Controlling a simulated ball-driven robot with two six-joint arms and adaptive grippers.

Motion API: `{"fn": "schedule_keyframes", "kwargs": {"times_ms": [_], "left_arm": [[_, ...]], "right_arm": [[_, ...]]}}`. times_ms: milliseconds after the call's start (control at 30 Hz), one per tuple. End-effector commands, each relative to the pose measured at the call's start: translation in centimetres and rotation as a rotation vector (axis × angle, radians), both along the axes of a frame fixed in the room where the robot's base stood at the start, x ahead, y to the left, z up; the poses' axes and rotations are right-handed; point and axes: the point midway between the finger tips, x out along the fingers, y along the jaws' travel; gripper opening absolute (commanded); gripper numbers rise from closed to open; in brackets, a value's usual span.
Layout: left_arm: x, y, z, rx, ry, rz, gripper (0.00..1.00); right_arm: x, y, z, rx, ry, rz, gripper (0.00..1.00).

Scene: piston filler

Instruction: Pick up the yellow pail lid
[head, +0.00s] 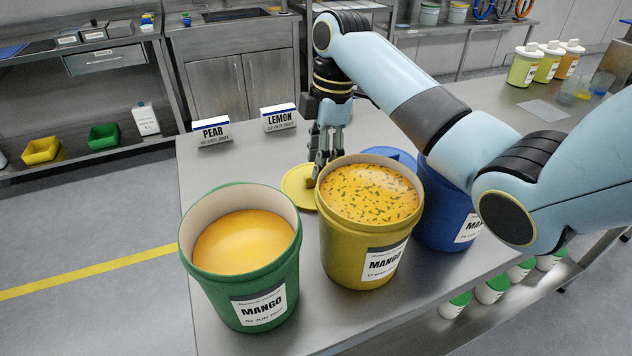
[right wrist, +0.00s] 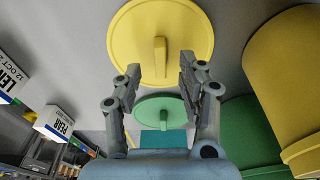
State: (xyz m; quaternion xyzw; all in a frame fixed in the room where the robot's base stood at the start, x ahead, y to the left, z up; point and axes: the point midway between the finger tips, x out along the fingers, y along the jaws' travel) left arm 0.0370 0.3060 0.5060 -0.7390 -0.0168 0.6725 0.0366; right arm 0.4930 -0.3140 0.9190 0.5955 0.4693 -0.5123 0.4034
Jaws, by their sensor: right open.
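The yellow pail lid (head: 296,187) lies flat on the steel table, behind and left of the yellow pail (head: 338,240), which partly hides it. In the right wrist view the lid (right wrist: 190,25) is a yellow disc with a raised bar handle (right wrist: 160,58). My right gripper (head: 321,172) points down over the lid, open and empty. In the right wrist view its fingertips (right wrist: 160,72) are apart, one to each side of the handle; I cannot tell whether they touch the lid. My left gripper is not in view.
A green pail (head: 215,285) and a blue pail (head: 440,210) flank the yellow one. A blue lid (head: 392,155) lies behind. A green lid (right wrist: 160,103) shows between my fingers. PEAR (head: 212,131) and LEMON (head: 279,118) signs stand at the back left.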

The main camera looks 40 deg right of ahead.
Motion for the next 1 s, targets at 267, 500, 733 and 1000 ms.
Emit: {"fn": "schedule_keyframes", "kwargs": {"times_ms": [267,500,733,1000], "left_arm": [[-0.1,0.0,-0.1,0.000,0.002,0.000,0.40],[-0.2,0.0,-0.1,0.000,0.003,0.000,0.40],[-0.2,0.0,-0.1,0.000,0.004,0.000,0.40],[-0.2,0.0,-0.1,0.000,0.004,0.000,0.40]], "right_arm": [[0.1,0.6,-2.9,0.000,0.001,0.000,0.40],[0.1,0.6,-2.9,0.000,0.000,0.001,0.34],[0.1,0.5,-2.9,0.000,0.000,0.001,0.04],[0.1,0.5,-2.8,0.000,0.000,0.001,0.00]]}}
